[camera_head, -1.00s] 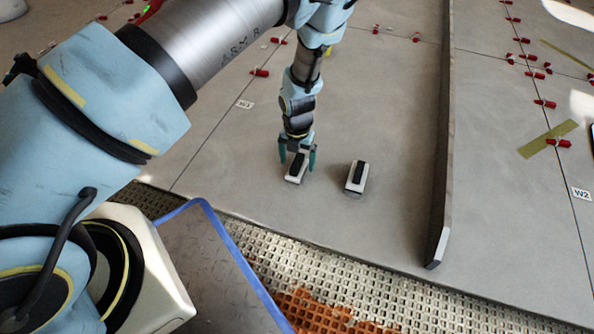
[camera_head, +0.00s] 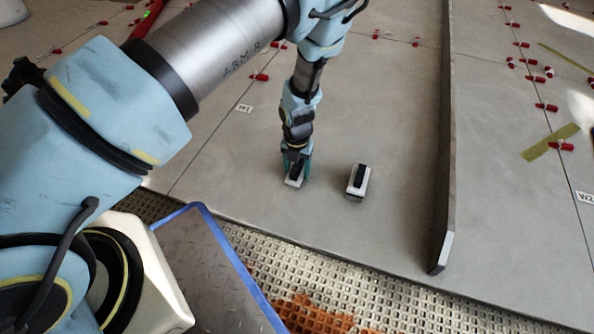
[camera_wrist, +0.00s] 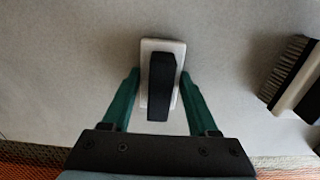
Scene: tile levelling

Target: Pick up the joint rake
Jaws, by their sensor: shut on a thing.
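The joint rake (camera_head: 293,183) is a small white block with a black handle on top, on the grey tile. In the wrist view, the joint rake (camera_wrist: 159,88) lies lengthwise between the two green fingers. My gripper (camera_head: 298,174) points down over it and is shut on it; in the wrist view, my gripper (camera_wrist: 161,78) has a finger at each side of the block. The rake's underside is hidden, and I cannot tell whether it is clear of the tile.
A similar white block with a black handle and dark bristles, a brush (camera_head: 358,181), sits just to the right, also in the wrist view (camera_wrist: 294,76). Red clips (camera_head: 545,107) line the joints. Ridged ground (camera_head: 330,278) borders the tile.

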